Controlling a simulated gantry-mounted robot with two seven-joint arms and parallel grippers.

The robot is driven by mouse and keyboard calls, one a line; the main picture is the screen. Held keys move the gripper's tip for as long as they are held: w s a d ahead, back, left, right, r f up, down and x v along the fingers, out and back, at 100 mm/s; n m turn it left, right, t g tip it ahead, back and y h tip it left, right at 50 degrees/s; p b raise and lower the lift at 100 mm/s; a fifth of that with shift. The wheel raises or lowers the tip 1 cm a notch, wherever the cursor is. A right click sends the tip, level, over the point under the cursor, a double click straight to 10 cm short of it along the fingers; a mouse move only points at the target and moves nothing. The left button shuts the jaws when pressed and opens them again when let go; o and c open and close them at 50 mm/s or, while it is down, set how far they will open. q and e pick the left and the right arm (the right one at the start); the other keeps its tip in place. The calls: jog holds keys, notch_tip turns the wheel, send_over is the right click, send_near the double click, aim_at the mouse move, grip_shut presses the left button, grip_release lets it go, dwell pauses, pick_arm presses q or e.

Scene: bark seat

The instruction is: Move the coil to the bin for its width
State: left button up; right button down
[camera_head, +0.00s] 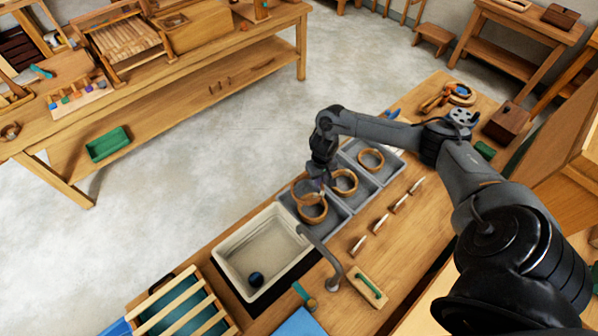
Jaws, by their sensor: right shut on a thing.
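My right gripper (318,181) points down over the row of grey bins and is shut on a brown coil (299,187), held at or just above the nearest bin. That nearest bin (343,216) also has a coil (313,213) in it, partly overlapped in view by the held one. A second coil (345,187) sits in the middle bin (369,190). Another coil (371,160) lies in the far bin (393,164). I cannot tell whether the held coil touches the bin. My left gripper is not in view.
A white sink basin (233,253) with a tap (329,262) adjoins the nearest bin. A brush-like block with a green handle (369,286) lies near the tap.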

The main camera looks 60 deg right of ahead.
jog(key=s, duration=0.2)
jog(key=b, duration=0.7)
send_over(323, 200)
notch_tip(323, 200, down, 6)
jog(key=shift+d+f, duration=0.1)
jog(key=shift+f, duration=1.25)
jog(key=shift+p, duration=0.55)
jog(key=shift+f, duration=0.25)
